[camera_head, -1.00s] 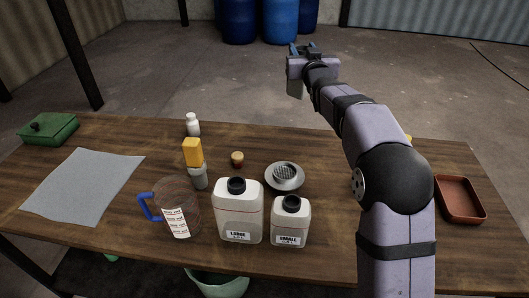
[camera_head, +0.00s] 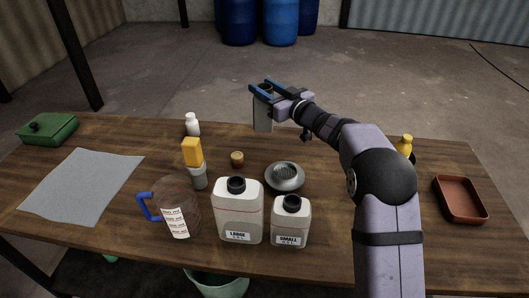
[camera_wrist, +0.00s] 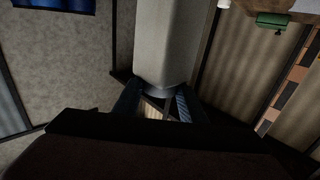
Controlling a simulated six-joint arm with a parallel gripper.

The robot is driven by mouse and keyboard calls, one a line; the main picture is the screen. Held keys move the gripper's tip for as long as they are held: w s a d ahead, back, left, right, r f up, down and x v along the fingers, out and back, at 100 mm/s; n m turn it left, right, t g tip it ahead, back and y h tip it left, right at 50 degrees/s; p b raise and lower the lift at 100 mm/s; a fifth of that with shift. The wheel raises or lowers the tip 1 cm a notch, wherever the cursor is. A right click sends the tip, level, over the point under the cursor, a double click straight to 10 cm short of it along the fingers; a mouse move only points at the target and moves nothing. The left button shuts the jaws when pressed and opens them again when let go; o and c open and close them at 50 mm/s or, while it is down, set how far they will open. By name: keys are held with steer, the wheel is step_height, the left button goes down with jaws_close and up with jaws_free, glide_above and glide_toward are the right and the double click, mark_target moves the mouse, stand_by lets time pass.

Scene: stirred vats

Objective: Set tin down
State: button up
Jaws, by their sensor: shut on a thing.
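My gripper (camera_head: 264,90) is shut on the pale grey tin (camera_head: 262,117) and holds it in the air near the far edge of the table. The tin looks upright in the head view, its lower end close to the table's back edge; I cannot tell the exact gap. In the wrist view the tin (camera_wrist: 172,45) sits between my fingers (camera_wrist: 155,105), its body stretching to the top of the picture. The wooden table (camera_head: 110,215) lies below and nearer.
A grey dish (camera_head: 285,184), a brown-topped stub (camera_head: 237,159), a white bottle (camera_head: 192,125), the large jug (camera_head: 239,215) and small jug (camera_head: 290,225) stand mid-table. A yellow bottle (camera_head: 404,146) and red tray (camera_head: 460,198) are right. A grey mat (camera_head: 80,188) lies left.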

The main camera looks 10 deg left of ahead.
mark_target(265, 116)
steer(key=shift+f, duration=5)
steer(key=shift+f+b, duration=0.1)
steer(key=shift+b, duration=0.2)
steer(key=shift+f, duration=0.1)
steer(key=o, duration=1.4)
